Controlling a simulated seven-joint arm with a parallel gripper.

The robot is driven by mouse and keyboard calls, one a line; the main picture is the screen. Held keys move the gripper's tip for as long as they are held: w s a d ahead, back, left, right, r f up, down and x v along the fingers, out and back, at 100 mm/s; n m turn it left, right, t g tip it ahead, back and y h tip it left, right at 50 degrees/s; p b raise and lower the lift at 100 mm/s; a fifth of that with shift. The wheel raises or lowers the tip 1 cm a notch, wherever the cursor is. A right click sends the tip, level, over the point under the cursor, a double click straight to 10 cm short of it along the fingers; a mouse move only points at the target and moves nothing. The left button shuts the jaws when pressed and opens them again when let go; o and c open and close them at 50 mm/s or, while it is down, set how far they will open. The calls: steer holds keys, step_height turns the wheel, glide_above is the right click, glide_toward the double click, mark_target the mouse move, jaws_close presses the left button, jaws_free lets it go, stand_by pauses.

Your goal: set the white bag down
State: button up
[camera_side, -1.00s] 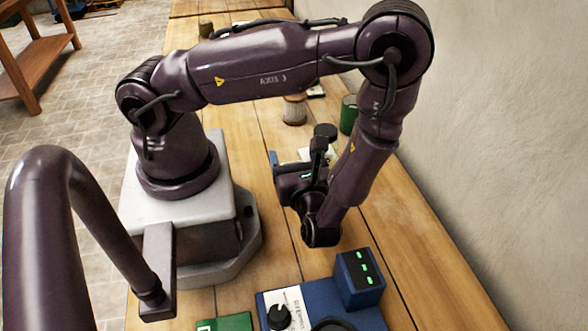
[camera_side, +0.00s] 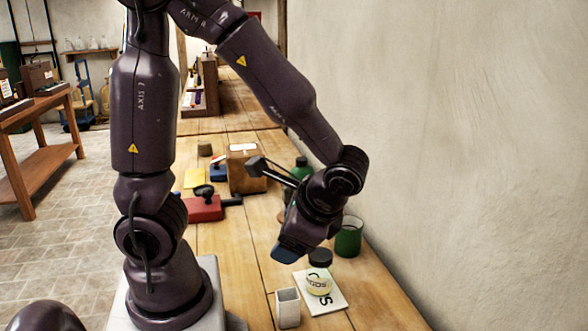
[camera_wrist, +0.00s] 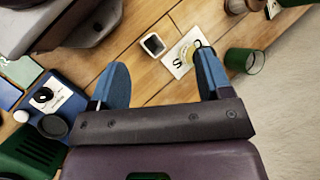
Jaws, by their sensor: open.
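A small white square holder, open at the top (camera_side: 288,308), stands upright on the wooden bench in the side view. It also shows in the wrist view (camera_wrist: 153,44), with a dark inside. It is the nearest match to the white bag, but I cannot tell that it is a bag. My gripper (camera_side: 287,252) is tilted down above the bench, apart from the white holder. In the wrist view its blue fingers (camera_wrist: 162,58) are spread wide with nothing between them.
A green cup (camera_side: 348,238) stands near the wall. A red box (camera_side: 204,209) and a brown box (camera_side: 248,175) sit farther back. A blue device (camera_wrist: 65,98) is at left.

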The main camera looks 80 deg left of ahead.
step_height(320, 180, up, 11)
steer(key=d+n+t+h, duration=0.2)
steer(key=n+t+h, duration=0.2)
steer(key=t, duration=0.4)
steer(key=shift+r+n+h, duration=0.15)
steer(key=shift+n+h, duration=0.25)
steer(key=shift+h, duration=0.5)
steer(key=shift+s+d+r+t, duration=0.1)
steer(key=shift+d+r+t, duration=0.1)
steer(key=shift+r+t, duration=0.25)
steer(key=shift+c, duration=0.4)
steer(key=shift+f, duration=0.15)
steer(key=g, duration=1)
glide_toward(288, 294)
steer(key=x, duration=0.6)
steer(key=shift+s, duration=0.15)
steer(key=shift+x, duration=2.95)
